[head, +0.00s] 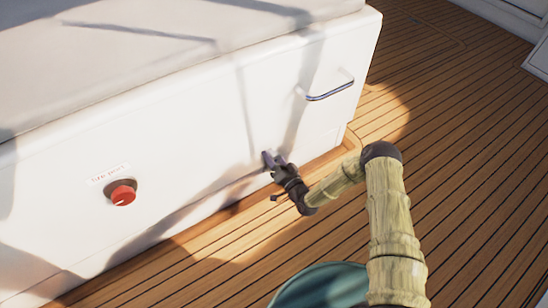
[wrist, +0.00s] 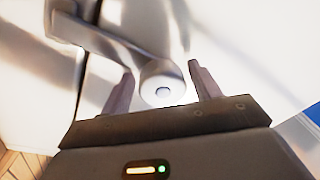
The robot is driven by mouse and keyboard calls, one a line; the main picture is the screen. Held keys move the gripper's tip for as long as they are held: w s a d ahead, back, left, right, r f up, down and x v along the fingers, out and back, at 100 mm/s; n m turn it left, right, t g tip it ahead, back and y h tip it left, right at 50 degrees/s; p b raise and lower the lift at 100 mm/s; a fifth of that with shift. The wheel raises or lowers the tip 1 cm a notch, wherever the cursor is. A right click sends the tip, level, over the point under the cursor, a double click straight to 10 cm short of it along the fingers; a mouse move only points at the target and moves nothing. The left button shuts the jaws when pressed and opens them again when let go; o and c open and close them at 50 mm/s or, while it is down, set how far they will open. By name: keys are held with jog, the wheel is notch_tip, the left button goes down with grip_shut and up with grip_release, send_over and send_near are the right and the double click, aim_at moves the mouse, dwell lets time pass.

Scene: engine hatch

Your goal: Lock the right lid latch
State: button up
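My gripper (head: 270,160) is close to the white front face of the box, low down and left of the chrome handle. In the wrist view my gripper (wrist: 162,85) has its two dark fingers spread apart. A round pale knob with a grey centre (wrist: 162,88) sits between the fingers, with a gap on each side. It looks like the latch. A grey band runs from it to the upper left; I cannot tell whether this is a lever or shadow. In the head view the latch is hidden behind my gripper.
A chrome handle (head: 330,91) sticks out from the upper right of the box front (head: 205,115). A red round knob (head: 123,195) sits under a small label at the left. The teak deck (head: 470,150) is clear on the right.

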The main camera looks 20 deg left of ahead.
jog(key=shift+r, duration=0.1)
jog(key=shift+s+d, duration=0.15)
jog(key=shift+d, duration=0.05)
jog(key=p+v, duration=0.7)
jog(key=v, duration=1)
